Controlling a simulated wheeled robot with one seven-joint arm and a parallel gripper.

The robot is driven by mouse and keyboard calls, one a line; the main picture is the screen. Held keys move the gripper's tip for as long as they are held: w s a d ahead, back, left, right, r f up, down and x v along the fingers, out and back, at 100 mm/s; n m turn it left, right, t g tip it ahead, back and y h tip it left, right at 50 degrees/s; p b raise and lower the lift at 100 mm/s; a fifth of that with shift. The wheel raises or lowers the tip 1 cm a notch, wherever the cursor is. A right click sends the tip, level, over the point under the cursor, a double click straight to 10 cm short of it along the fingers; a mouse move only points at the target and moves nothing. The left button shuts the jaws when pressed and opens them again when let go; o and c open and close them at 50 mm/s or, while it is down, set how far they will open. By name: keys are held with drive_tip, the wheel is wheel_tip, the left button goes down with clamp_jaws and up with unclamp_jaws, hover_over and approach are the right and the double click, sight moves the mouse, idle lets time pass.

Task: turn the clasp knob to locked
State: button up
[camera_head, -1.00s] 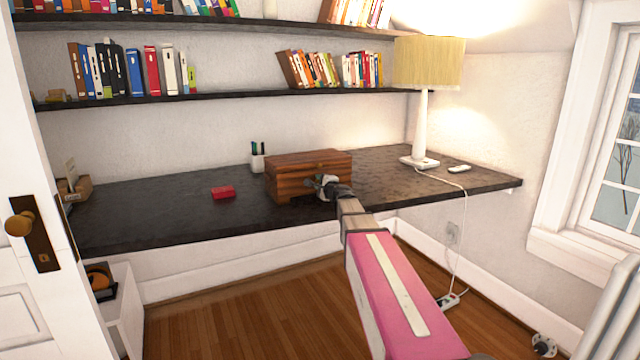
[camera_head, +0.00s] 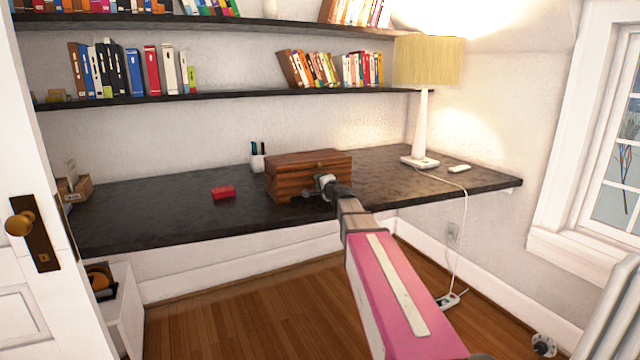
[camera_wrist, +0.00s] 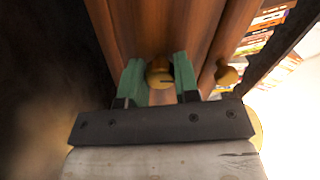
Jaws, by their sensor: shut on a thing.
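A brown wooden box (camera_head: 290,178) with a lid stands on the dark desk, and its front faces me. In the wrist view the box's wooden front (camera_wrist: 160,30) fills the upper middle. A brass clasp knob (camera_wrist: 159,73) sits between the two green fingers of my gripper (camera_wrist: 160,78), which is shut on it. A second brass knob (camera_wrist: 228,75) shows just right of the fingers, apart from them. In the head view my gripper (camera_head: 318,188) is at the box's front, and the wrist hides the clasp there. I cannot tell how far the knob is turned.
The dark desk (camera_head: 180,215) is clear around the box, except for a red block (camera_head: 223,192) to the left and a pen cup (camera_head: 257,162) behind. A lamp (camera_head: 424,110) stands at the right. A shelf (camera_head: 230,95) with books hangs above.

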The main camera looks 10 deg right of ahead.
drive_tip(key=o, duration=0.9)
drive_tip(key=shift+s, duration=0.1)
drive_tip(key=v, duration=1)
drive_tip(key=shift+s+d, duration=0.1)
drive_tip(key=shift+s, duration=0.25)
